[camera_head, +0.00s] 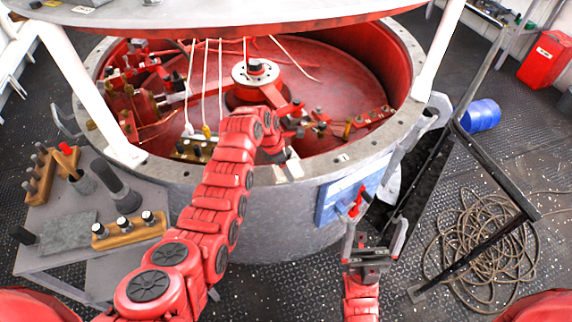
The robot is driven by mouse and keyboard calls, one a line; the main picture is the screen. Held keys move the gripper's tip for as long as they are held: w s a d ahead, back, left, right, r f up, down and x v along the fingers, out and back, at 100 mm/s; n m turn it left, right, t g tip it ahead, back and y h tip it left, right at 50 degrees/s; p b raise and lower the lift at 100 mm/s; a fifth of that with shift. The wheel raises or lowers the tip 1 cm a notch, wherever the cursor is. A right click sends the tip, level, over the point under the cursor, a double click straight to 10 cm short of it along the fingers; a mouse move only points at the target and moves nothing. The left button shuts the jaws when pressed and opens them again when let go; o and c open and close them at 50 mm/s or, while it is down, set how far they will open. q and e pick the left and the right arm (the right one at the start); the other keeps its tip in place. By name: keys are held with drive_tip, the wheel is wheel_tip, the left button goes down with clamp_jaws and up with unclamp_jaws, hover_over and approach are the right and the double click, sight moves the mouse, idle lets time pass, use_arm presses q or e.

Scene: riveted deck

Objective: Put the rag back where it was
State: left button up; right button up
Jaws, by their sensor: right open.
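A pale, cloth-like piece (390,187) hangs beside the drum's outer wall at the right, just beyond my right gripper. It may be the rag; I cannot tell for sure. My right gripper (376,228) is open, its two fingers pointing up and away, with nothing clearly between them. The pale piece appears behind its right finger; whether they touch is unclear. My left arm reaches over the near rim of the drum, and its gripper (287,163) is small and partly hidden there. Its jaws cannot be made out.
The large round drum (290,212) has a red interior with cords and fittings. A blue panel (338,200) is on its front. A side table (80,265) at left holds wooden racks and dark tools. A black open bin (425,180), a rope coil (480,240) and a blue drum (481,115) are at right.

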use_arm(q)
drive_tip(key=shift+f, duration=0.1)
drive_tip(key=o, duration=1.2)
